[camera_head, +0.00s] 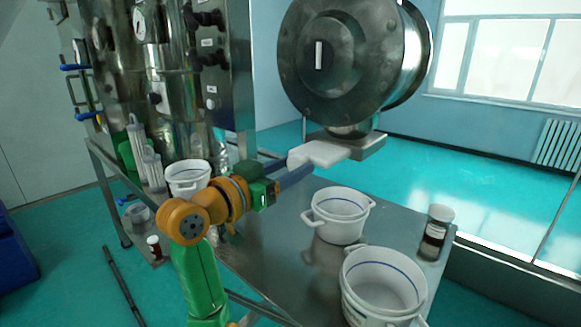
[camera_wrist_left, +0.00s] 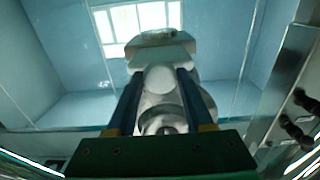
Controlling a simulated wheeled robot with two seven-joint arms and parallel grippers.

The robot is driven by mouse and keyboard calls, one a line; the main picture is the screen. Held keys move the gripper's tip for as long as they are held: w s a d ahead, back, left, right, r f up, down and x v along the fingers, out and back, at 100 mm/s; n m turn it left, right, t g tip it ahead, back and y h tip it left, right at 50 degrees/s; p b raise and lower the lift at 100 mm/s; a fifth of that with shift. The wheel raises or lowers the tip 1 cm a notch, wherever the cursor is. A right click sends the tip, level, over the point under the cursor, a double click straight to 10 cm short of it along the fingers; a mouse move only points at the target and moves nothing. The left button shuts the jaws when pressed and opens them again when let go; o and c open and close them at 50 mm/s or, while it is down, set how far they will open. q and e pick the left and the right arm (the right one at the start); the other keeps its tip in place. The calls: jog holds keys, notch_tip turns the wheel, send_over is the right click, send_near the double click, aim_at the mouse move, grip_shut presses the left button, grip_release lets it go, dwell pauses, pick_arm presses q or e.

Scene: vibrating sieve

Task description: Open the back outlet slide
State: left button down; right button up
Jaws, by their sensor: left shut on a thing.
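The back outlet slide (camera_head: 325,153) is a pale white plate with a narrower handle, sticking out leftward from the grey metal outlet block (camera_head: 362,146) under the steel drum (camera_head: 335,60). My left gripper (camera_head: 293,169) reaches in from the left, its two blue fingers shut on the slide's handle. In the left wrist view the fingers (camera_wrist_left: 158,100) stand on both sides of the pale handle (camera_wrist_left: 160,79), with the wider plate (camera_wrist_left: 160,50) beyond them. The inside of the outlet is hidden. My right gripper is not in view.
Plastic cylinders (camera_head: 139,140) and a steel machine (camera_head: 170,75) stand at the left. The air around the slide's left end is otherwise clear.

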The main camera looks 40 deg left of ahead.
pick_arm(q)
jog(key=shift+s+f, duration=0.1)
jog(key=shift+s, duration=0.5)
jog(key=c, duration=0.7)
grip_release()
jog(key=shift+c, duration=0.2)
jog(key=o, duration=0.4)
jog(key=shift+w, duration=0.1)
jog(key=shift+c, duration=0.2)
jog(key=shift+o, duration=0.4)
jog(key=shift+w, duration=0.15)
jog(key=s+b, duration=0.2)
jog(key=s, duration=0.5)
jog(key=shift+a, duration=0.3)
